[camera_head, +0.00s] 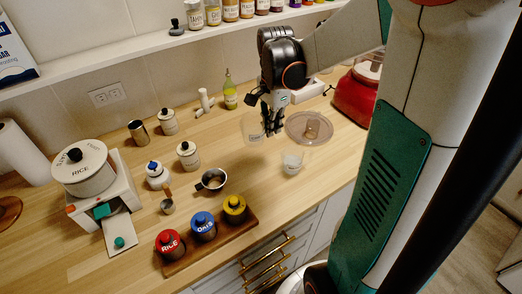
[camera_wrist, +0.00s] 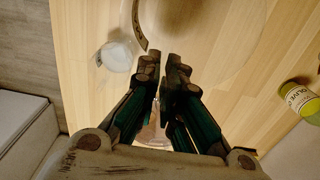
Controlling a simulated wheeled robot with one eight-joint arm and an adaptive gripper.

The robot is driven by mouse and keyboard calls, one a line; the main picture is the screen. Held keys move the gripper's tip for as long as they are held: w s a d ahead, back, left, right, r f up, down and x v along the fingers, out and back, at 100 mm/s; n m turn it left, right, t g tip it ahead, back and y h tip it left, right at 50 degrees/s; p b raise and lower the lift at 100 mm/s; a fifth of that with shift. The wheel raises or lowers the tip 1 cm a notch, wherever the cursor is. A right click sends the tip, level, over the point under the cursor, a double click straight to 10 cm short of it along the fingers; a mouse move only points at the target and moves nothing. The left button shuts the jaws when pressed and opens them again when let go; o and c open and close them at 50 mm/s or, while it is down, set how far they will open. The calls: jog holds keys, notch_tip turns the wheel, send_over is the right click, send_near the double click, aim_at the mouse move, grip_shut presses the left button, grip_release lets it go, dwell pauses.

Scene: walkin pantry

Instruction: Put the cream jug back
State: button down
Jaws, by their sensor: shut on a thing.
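My gripper (camera_head: 268,127) is above the right part of the wooden counter. It is shut on a clear, see-through vessel (camera_head: 252,128), which looks like the cream jug; its small marking is too blurred to read. In the wrist view my gripper's fingers (camera_wrist: 166,72) are close together, and a faint clear shape (camera_wrist: 152,134) shows between and below them. The held vessel is largely hidden by the fingers there. I cannot tell whether its base touches the counter.
An olive-oil bottle (camera_head: 231,95) stands behind. Red, blue and yellow-lidded canisters (camera_head: 203,228) are at the front.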

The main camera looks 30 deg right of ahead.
aim_at(271, 161)
notch_tip(271, 161, down, 12)
jog(key=b, duration=0.3)
jog(key=shift+f+b, duration=0.15)
jog(key=shift+b, duration=0.25)
jog(key=shift+f, duration=0.1)
jog(key=shift+f, duration=0.15)
jog(key=c, duration=1.8)
grip_release()
jog(key=shift+o, duration=0.2)
notch_tip(271, 161, up, 12)
jog(key=p, duration=0.4)
jog(key=shift+s+r, duration=0.1)
jog(key=shift+r, duration=0.15)
